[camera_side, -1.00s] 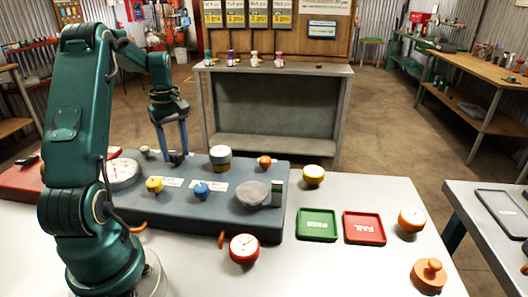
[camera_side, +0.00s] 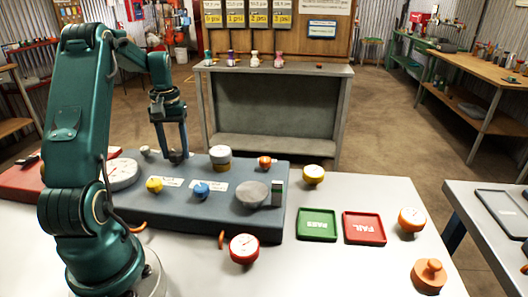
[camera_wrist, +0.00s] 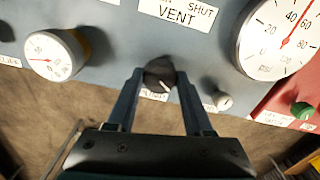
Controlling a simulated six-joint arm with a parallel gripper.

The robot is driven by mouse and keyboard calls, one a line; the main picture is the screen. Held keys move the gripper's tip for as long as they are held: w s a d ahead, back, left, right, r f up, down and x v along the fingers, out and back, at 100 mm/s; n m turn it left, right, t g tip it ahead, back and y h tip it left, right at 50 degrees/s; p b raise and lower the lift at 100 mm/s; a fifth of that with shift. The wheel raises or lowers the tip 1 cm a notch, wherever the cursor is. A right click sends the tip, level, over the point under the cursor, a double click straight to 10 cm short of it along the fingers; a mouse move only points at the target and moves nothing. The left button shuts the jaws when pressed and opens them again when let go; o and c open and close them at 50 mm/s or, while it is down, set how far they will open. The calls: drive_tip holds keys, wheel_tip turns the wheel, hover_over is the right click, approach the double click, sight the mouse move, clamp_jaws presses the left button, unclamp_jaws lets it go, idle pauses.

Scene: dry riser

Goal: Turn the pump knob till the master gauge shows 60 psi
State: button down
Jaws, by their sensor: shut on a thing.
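The dark round pump knob (camera_wrist: 160,73) with a white pointer line sits on the blue-grey panel. My gripper (camera_wrist: 160,80) is shut on it, one finger at each side, in the wrist view. In the side view my gripper (camera_side: 176,158) points down at the panel's far edge and the knob is hard to make out. The large white master gauge (camera_wrist: 272,50) is partly cut off at the right of the wrist view. Its red needle lies between the 40 and 60 marks. The gauge also shows in the side view (camera_side: 124,174), partly behind my arm.
A smaller gauge (camera_wrist: 50,56) and a small white knob (camera_wrist: 222,101) flank the pump knob. The panel (camera_side: 215,205) also bears yellow and blue knobs. Green (camera_side: 317,225) and red (camera_side: 364,228) trays lie to the right, with loose gauges nearby.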

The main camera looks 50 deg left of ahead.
sight(176, 151)
drive_tip(key=shift+r, duration=0.1)
idle(0.3)
drive_tip(key=shift+c, duration=1.4)
unclamp_jaws()
drive_tip(key=shift+r, duration=2.5)
